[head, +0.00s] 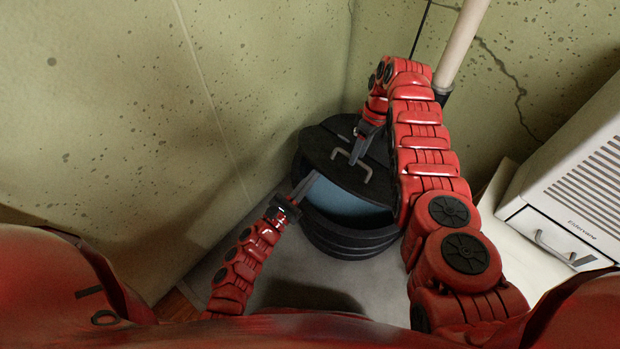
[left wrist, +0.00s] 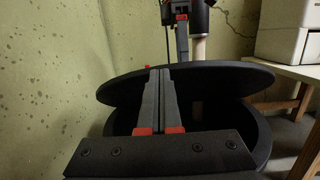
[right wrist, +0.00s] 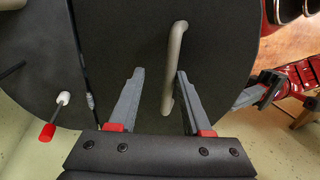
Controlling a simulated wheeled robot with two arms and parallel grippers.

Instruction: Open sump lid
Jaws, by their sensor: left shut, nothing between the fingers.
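The round black sump lid (head: 325,150) sits tilted on the black ribbed sump basin (head: 345,243), its near edge raised. Pale blue shows inside through the gap. In the left wrist view the lid (left wrist: 225,75) stands above the basin rim (left wrist: 255,135). My left gripper (head: 313,178) is shut and empty, its tips at the lid's raised near edge; I cannot tell whether they touch it. My right gripper (head: 368,132) is above the lid. In the right wrist view its open fingers (right wrist: 160,72) are either side of the beige lid handle (right wrist: 172,75), which looks nearer one finger.
A pale pipe (head: 462,42) rises behind the lid. A white appliance (head: 580,165) stands on a white table (head: 505,210) at the right. Spotted green walls (head: 270,80) close in behind and to the left. A small white and red piece (right wrist: 63,98) shows by the lid's seam.

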